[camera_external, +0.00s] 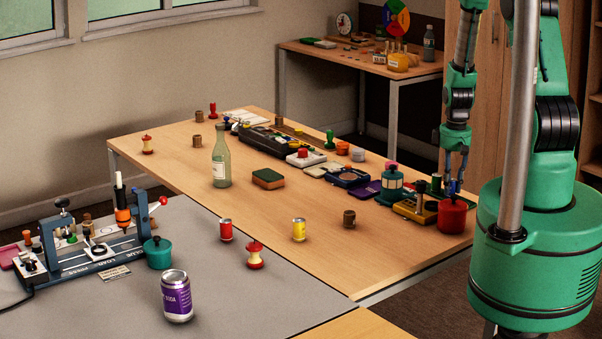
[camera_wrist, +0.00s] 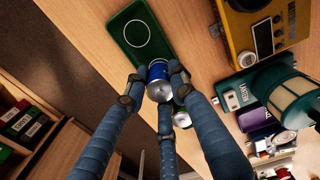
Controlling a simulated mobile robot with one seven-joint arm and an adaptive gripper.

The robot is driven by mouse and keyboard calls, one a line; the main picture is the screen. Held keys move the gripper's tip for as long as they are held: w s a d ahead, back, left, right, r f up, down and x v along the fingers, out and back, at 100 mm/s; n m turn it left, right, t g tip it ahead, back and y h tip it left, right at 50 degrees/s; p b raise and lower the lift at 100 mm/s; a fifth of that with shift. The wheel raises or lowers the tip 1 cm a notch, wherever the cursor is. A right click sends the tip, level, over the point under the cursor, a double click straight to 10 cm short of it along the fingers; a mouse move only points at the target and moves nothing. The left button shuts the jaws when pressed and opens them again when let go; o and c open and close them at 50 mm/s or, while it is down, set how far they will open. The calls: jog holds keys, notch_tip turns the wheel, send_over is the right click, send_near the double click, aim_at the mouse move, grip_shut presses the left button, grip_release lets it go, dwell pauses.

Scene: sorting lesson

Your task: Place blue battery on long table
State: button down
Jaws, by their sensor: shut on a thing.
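My gripper (camera_wrist: 157,82) is shut on the blue battery (camera_wrist: 158,73), a short blue cylinder with a silvery end, held between the fingertips in the wrist view. In the external view my gripper (camera_external: 454,178) is low over the far right side of the long table (camera_external: 190,160), with a bit of blue (camera_external: 452,187) at its fingers. The long table's bare wood (camera_wrist: 205,75) also shows in the wrist view. I cannot tell whether the battery touches the surface below.
A green plate with a pale circle (camera_wrist: 138,42) lies beside the battery. A yellow device (camera_external: 415,209), a teal lantern (camera_external: 391,187) and a red pot (camera_external: 452,217) stand close by. The table's front middle (camera_external: 290,205) has free wood.

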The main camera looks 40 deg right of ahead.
aim_at(452, 179)
jog(key=shift+f, duration=0.15)
jog(key=c, duration=1.4)
grip_release()
jog(key=shift+o, duration=0.2)
jog(key=shift+s+r, duration=0.15)
jog(key=shift+r, duration=5.8)
jog(key=shift+r, duration=0.15)
